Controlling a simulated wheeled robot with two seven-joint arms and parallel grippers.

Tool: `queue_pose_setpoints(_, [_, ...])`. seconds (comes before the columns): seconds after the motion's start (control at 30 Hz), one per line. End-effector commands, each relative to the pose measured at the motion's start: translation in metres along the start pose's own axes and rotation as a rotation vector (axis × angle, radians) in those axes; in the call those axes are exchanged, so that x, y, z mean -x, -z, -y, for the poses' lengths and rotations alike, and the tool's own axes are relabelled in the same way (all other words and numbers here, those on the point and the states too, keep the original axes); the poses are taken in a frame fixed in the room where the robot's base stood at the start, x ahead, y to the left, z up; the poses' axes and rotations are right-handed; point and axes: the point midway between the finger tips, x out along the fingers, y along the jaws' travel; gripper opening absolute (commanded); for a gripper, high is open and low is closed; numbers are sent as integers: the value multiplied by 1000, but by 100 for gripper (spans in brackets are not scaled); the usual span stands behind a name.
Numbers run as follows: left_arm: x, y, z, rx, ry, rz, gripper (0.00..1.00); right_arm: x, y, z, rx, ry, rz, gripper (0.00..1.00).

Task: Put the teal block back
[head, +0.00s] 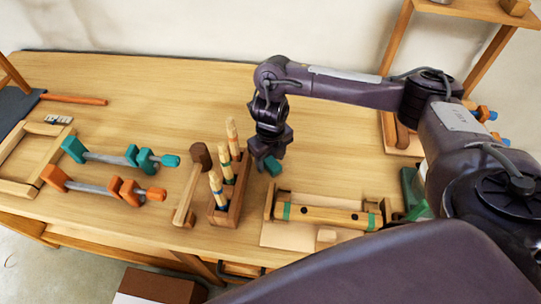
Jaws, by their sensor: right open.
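The small teal block (271,166) shows near the middle of the head view, just below and partly behind my right gripper. My right gripper (266,150) points down over the table with its jaws open. The jaws are at or just above the block; I cannot tell whether they touch it. The top of the block is partly hidden by the fingers. My left gripper is not in view.
A wooden rack with chisels (229,190) and a mallet (188,196) stand left of my right gripper. A wooden piece with teal bands (325,215) lies in front. Teal (115,158) and orange clamps (105,188) lie left. The table behind is clear.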

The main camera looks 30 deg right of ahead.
Motion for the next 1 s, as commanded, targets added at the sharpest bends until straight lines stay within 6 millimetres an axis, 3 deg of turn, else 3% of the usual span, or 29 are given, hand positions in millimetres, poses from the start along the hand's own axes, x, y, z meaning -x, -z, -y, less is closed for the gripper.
queue_pose_setpoints(0.17, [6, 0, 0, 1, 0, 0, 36, 13, -2, 0, 2, 0, 4, 54])
queue_pose_setpoints(0.7, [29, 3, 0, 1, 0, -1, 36, 107, -1, 0, 1, 2, 3, 54])
queue_pose_setpoints(1.0, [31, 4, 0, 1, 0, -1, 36, 123, 0, 0, 0, 0, 0, 54])
